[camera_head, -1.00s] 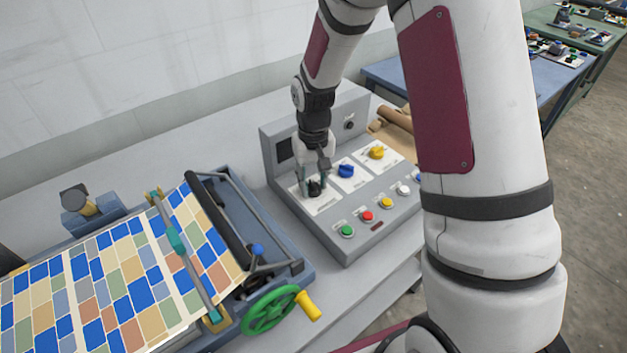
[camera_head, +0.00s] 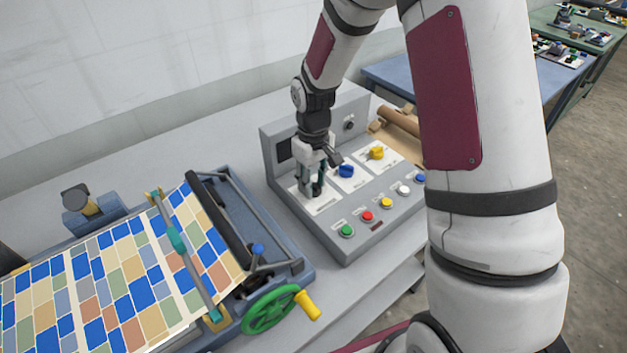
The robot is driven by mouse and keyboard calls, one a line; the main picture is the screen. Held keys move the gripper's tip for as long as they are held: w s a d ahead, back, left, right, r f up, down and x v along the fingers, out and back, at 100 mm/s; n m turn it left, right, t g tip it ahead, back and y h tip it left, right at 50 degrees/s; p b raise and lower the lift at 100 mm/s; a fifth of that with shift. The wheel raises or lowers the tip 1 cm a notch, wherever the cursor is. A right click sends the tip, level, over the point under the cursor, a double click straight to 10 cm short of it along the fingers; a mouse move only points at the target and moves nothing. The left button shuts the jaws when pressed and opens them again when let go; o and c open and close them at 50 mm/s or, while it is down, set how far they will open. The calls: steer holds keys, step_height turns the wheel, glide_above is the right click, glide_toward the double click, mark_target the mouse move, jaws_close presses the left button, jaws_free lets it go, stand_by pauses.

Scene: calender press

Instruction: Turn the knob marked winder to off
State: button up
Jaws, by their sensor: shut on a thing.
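A grey control panel (camera_head: 350,238) stands on the table, with three knobs on white label plates. My gripper (camera_head: 314,190) points down over the leftmost plate (camera_head: 324,204) and is shut on the black knob there, which its fingers now mostly hide. A blue knob (camera_head: 346,171) sits just right of my gripper, and a yellow knob (camera_head: 376,153) sits further right. The labels are too small to read, so I cannot tell which knob is marked winder.
A row of buttons runs along the panel's front, among them green (camera_head: 347,231), red (camera_head: 367,216) and yellow (camera_head: 386,202). A press with a patterned sheet (camera_head: 110,270) and a green handwheel (camera_head: 270,310) stands at left.

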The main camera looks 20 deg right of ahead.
steer(key=shift+a, duration=0.1)
steer(key=o, duration=1.2)
steer(key=shift+r, duration=6.05)
